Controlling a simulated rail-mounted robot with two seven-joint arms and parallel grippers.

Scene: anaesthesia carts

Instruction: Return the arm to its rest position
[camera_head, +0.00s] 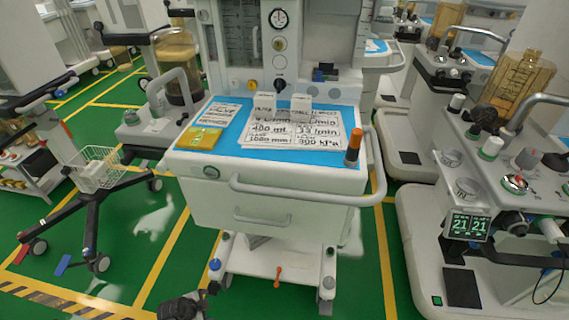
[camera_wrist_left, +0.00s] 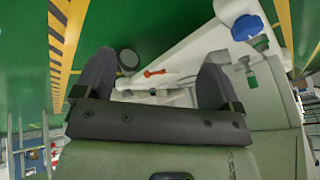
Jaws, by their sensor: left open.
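My left gripper (camera_wrist_left: 156,66) shows in the left wrist view with its two dark fingers spread wide and nothing between them. In the head view, a dark gripper part (camera_head: 181,307) that looks like my left gripper shows at the bottom edge, low in front of the anaesthesia cart (camera_head: 270,205). Most of that arm is out of frame. In the wrist view the cart's pale base (camera_wrist_left: 180,52), with a blue-topped caster (camera_wrist_left: 246,27) and an orange lever (camera_wrist_left: 155,73), lies beyond the fingers. My right gripper is not in view.
The cart's blue top (camera_head: 232,125) holds printed cards (camera_head: 290,125), a yellow packet (camera_head: 198,138) and an orange-capped bottle (camera_head: 354,148). A grey handle (camera_head: 305,192) juts from its front. Another machine (camera_head: 470,190) stands close on the right, a wheeled stand (camera_head: 95,205) on the left. Green floor (camera_head: 150,215) lies between.

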